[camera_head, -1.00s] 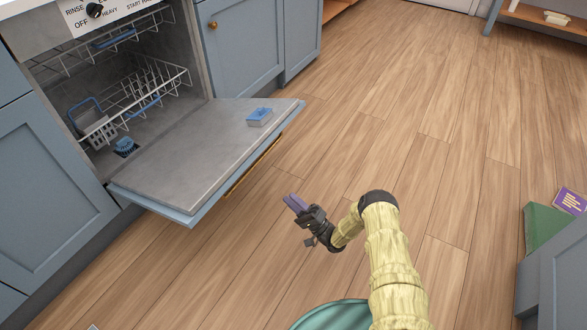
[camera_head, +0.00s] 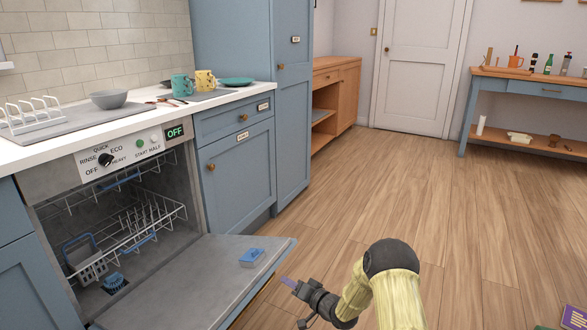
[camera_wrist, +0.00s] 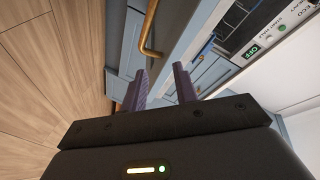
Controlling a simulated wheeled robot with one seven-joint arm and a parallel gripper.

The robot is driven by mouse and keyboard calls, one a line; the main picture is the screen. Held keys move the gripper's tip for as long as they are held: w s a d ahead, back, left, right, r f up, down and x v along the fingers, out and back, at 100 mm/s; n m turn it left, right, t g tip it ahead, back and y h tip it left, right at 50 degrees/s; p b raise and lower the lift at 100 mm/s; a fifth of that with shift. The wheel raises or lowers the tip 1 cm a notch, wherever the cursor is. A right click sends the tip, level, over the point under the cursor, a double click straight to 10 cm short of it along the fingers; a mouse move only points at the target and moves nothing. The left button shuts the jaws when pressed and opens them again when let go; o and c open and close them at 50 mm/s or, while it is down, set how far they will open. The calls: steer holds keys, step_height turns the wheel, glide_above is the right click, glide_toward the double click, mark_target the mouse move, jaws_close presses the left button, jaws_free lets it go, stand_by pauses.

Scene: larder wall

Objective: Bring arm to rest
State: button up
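My arm reaches up from the bottom of the head view, bent at a dark joint. My gripper (camera_head: 288,282) is at its end, pointing left, beside the right edge of the lowered dishwasher door (camera_head: 200,275) in the picture. In the wrist view, the two purple fingers of my gripper (camera_wrist: 162,85) stand apart with nothing between them. The fingertips look small in the head view.
A blue side table (camera_head: 525,85) is at the far right. The wooden floor (camera_head: 400,185) between is clear.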

steer(key=s+d+r+n+g+h+p, duration=0.1)
steer(key=s+d+r+g+h+p, duration=0.15)
steer(key=s+d+r+h, duration=0.45)
steer(key=s+d+r+g+h+p, duration=0.1)
steer(key=s+d+r+h+p, duration=0.25)
steer(key=r, duration=0.65)
steer(key=s+d+r+g+p, duration=0.1)
steer(key=s+d+r+g, duration=0.15)
steer(key=s, duration=0.55)
steer(key=s+d+r+g+p, duration=0.1)
steer(key=s+r, duration=0.2)
steer(key=s, duration=0.5)
steer(key=s+d+r+g+p, duration=0.1)
steer(key=s+d+r+g, duration=0.15)
steer(key=s, duration=0.55)
step_height(320, 180, up, 38)
steer(key=p, duration=3.7)
steer(key=shift+w+a+n+h+p, duration=0.2)
steer(key=shift+a+n+h+p, duration=0.1)
steer(key=shift+a+h+p, duration=0.1)
steer(key=shift+o, duration=0.2)
steer(key=shift+t, duration=0.25)
